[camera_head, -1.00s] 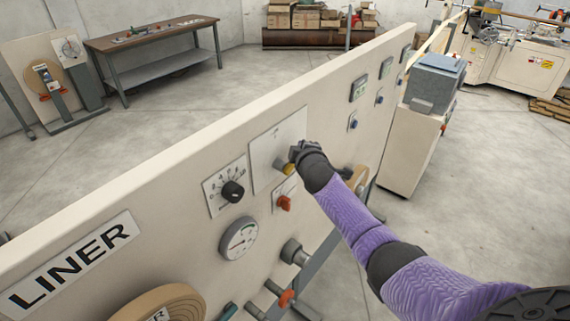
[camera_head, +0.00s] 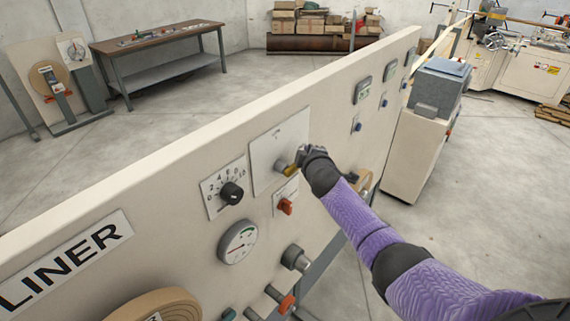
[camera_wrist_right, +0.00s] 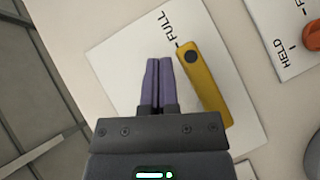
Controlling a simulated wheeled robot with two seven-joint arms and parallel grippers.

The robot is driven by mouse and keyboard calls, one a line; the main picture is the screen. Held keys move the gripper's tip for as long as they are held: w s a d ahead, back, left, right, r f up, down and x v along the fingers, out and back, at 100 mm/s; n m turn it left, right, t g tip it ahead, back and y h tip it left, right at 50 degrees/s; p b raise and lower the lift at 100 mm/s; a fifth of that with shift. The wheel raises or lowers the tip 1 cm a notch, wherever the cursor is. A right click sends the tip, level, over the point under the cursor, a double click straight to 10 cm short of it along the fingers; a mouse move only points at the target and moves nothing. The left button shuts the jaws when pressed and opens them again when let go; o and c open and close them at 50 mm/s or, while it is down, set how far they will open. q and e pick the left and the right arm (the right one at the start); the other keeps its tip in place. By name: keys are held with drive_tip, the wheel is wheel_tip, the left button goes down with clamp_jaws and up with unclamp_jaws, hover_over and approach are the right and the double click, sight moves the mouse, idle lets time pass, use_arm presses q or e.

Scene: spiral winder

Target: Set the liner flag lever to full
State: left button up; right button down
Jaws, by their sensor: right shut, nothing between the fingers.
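The liner flag lever is a yellow bar (camera_wrist_right: 204,82) with a dark round pivot near its upper end, on a white plate (camera_wrist_right: 120,60). In the right wrist view the printed word FULL and its tick lie just beyond the pivot end; the long part points down and right. My right gripper (camera_wrist_right: 157,62) is shut and empty, its fingers over the plate left of the lever; I cannot tell if they touch it. In the head view my right gripper (camera_head: 304,154) is at the plate, beside the yellow lever (camera_head: 292,171) and its grey hub. My left gripper is out of view.
A black dial knob (camera_head: 232,193) is left of the plate. An orange switch (camera_head: 286,207) is below, with a gauge (camera_head: 238,242) and fittings lower down. A LINER label (camera_head: 65,262) is at lower left. A grey-topped cabinet (camera_head: 437,85) stands beyond the panel.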

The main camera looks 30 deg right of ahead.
idle(0.3)
drive_tip(key=s+d+r+p, duration=0.2)
drive_tip(key=s+r+p, duration=0.4)
drive_tip(key=r, duration=0.5)
drive_tip(key=shift+s+d+p, duration=0.25)
drive_tip(key=shift+d+p, duration=0.1)
drive_tip(key=shift+p, duration=0.05)
